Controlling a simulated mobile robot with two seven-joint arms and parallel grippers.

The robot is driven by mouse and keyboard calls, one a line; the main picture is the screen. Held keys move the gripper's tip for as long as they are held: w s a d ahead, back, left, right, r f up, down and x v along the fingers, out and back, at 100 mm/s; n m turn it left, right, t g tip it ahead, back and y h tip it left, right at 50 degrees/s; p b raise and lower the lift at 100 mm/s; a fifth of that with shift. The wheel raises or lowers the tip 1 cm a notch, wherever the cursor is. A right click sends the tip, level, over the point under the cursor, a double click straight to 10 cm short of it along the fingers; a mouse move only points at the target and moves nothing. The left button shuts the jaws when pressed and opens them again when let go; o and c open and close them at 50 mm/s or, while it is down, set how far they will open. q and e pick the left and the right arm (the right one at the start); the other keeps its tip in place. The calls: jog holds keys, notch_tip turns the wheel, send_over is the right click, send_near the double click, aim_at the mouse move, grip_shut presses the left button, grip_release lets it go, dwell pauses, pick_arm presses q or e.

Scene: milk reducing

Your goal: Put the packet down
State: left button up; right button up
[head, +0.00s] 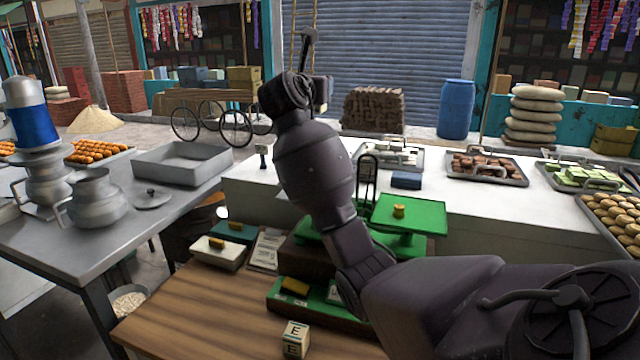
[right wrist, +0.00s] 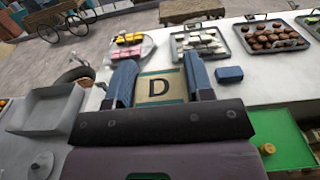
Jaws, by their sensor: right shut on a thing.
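The packet (right wrist: 160,88) is a tan block with a dark teal edge and a black letter D on the face towards the camera. My right gripper (right wrist: 159,66) is shut on it, with one blue-grey finger on each side. In the head view my right arm reaches up across the middle, and its dark wrist hides most of the gripper and packet there. In the right wrist view the packet appears in front of the white counter (right wrist: 225,90); whether it touches anything beneath cannot be told. My left gripper is not in view.
A green scale pan (head: 420,218) holds a small brass weight (head: 398,210). A lettered cube (head: 296,338) stands on the wooden table (head: 190,305), whose front left is bare. A blue block (head: 406,180) and sweet trays (head: 487,168) line the white counter. Metal pots (head: 95,203) stand left.

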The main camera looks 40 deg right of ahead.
notch_tip(320, 180, down, 20)
jog(key=shift+r, duration=0.15)
dwell(0.5)
jog(key=o, duration=0.9)
jog(key=shift+o, duration=0.2)
jog(key=shift+a+b, duration=0.1)
jog(key=shift+b, duration=0.2)
jog(key=v, duration=1.2)
